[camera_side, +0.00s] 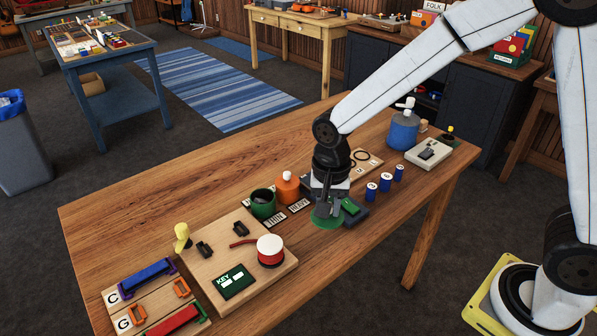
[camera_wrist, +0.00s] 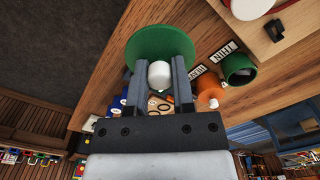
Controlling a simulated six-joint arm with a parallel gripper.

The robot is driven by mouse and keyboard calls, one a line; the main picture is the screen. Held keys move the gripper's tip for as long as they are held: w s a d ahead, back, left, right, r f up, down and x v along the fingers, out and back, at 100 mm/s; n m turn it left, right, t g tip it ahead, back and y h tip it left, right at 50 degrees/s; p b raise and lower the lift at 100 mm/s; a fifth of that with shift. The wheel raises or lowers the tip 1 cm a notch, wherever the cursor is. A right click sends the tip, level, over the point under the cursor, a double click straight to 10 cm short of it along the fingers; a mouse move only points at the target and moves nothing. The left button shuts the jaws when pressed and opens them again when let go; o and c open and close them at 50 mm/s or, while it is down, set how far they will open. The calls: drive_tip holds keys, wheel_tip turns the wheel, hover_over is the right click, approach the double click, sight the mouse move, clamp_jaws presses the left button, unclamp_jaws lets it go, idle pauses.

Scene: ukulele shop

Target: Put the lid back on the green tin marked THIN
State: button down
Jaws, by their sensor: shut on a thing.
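The green lid (camera_side: 325,222) is a wide disc with a white knob (camera_wrist: 159,75). My gripper (camera_side: 326,203) is shut on that knob, one finger on each side, with the lid below it. I cannot tell how far the lid is above the table. The green tin (camera_side: 262,206) stands upright and open to the left of my gripper in the side view. In the wrist view the tin (camera_wrist: 238,70) is to the right of the lid, apart from it, its dark inside showing. The label THIN (camera_wrist: 224,52) lies on the table beside it.
An orange tin (camera_side: 287,188) with a white-knobbed lid stands close to the green tin. A dark block with a green top (camera_side: 350,207) is just right of the lid. Several blue cylinders (camera_side: 372,191) stand farther right. A wooden board with a red-and-white spool (camera_side: 270,251) lies left.

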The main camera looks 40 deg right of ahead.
drive_tip(key=w+a+f, duration=0.1)
drive_tip(key=w, duration=2)
drive_tip(key=shift+w+f, duration=0.25)
drive_tip(key=shift+w, duration=0.15)
drive_tip(key=shift+f, duration=0.2)
drive_tip(key=shift+f, duration=2.95)
drive_tip(key=shift+f, duration=0.2)
unclamp_jaws()
drive_tip(key=shift+r, duration=0.15)
wheel_tip(320, 180, up, 7)
idle(1.4)
